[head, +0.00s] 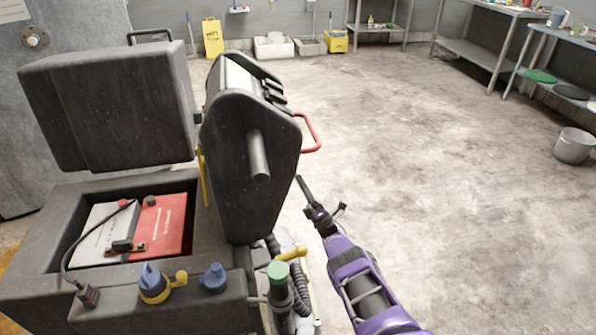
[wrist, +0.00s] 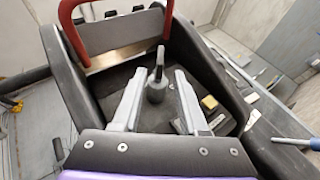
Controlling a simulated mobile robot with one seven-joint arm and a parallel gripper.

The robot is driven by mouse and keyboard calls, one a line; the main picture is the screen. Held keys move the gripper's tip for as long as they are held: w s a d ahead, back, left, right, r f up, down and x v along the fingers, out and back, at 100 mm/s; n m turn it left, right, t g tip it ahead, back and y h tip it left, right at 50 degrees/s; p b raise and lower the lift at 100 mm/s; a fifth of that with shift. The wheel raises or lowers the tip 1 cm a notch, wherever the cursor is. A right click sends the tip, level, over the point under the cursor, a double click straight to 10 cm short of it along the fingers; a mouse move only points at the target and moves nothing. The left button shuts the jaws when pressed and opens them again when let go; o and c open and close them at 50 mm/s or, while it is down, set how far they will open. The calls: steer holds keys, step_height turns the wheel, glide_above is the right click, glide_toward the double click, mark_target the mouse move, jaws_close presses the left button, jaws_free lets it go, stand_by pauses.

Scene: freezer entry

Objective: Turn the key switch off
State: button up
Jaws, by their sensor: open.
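The key switch (wrist: 156,92) shows in the wrist view as a dark grey round body with a flat key standing up from it. It sits on the dark panel of the machine's console (wrist: 215,75). My gripper (wrist: 159,72) is open, with one pale finger on each side of the key switch and a gap on both sides. The fingers do not appear to touch it. In the head view my gripper (head: 301,182) is right of the black console (head: 235,190), whose side wall hides the key switch.
A red bar (wrist: 85,25) rises on the console's far side in the wrist view. An open battery bay (head: 25,255) with a raised lid (head: 105,110) is at left in the head view. The floor at right is clear up to a metal bucket (head: 574,147).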

steer(key=shift+v, duration=0.9)
